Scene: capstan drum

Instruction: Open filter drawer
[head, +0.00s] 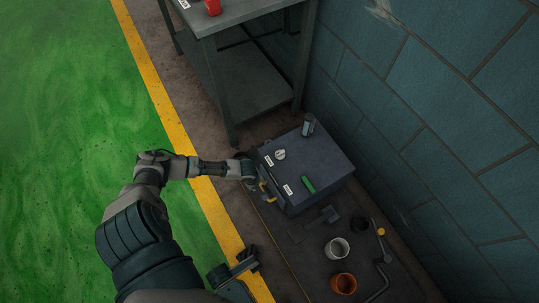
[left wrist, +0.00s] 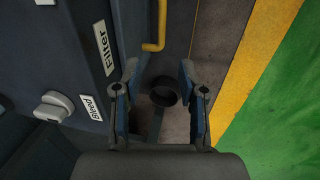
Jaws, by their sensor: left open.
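That handle also shows in the head view (head: 268,198). My left gripper (left wrist: 158,108) is open and empty, close beside the cabinet. The handle lies beyond the fingertips in the wrist view, apart from them.
A silver cup (head: 337,249) and an orange cup (head: 343,283) stand nearby. A metal table (head: 236,12) is behind.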

